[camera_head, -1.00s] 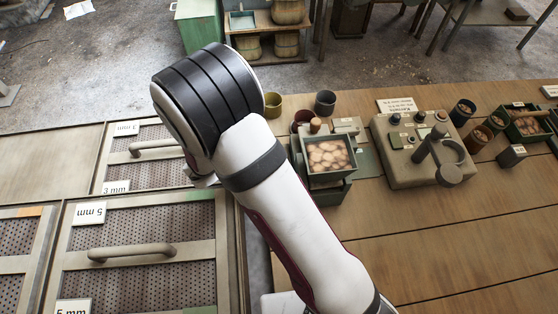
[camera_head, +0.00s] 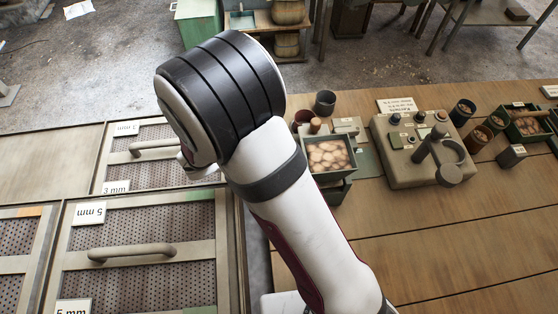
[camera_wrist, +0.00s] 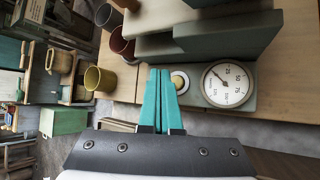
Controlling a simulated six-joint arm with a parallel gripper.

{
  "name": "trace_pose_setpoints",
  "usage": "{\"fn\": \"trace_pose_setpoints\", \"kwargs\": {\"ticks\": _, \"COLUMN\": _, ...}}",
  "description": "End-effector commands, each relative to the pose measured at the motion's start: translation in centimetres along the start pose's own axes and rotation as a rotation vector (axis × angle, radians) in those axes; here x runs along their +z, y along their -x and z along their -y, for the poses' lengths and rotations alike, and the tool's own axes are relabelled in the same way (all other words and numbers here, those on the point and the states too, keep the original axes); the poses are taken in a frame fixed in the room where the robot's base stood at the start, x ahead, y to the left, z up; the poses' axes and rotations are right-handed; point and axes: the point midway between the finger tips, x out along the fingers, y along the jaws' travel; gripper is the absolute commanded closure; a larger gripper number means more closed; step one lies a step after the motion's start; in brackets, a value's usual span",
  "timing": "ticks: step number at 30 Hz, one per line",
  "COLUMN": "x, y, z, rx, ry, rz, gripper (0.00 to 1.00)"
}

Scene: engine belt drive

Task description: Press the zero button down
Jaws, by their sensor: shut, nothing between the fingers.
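My gripper (camera_wrist: 161,72) has two teal fingers shut together and empty. The tips lie close beside the button in the picture, and I cannot tell whether they touch it. In the head view the scale's pan (camera_head: 329,153) holds brown potato-like items. My arm covers the gripper there, and the button is not visible.
Dark cups (camera_head: 325,102) stand behind the scale. Mesh drawers or screens with handles (camera_head: 132,252) lie at left. The wooden table (camera_head: 470,245) is clear at front right.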

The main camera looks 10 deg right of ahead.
Motion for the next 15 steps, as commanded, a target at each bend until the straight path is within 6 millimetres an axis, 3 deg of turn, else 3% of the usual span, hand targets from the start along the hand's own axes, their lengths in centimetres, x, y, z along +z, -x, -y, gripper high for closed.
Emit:
{"fn": "trace_pose_setpoints", "kwargs": {"ticks": 9, "x": 1.5, "y": 2.1, "z": -1.5, "rx": 0.001, "ry": -0.001, "rz": -0.002, "gripper": 1.00}}
{"fn": "trace_pose_setpoints", "kwargs": {"ticks": 15, "x": 1.7, "y": 2.4, "z": -1.7, "rx": -0.001, "ry": 0.002, "rz": -0.001, "gripper": 1.00}}
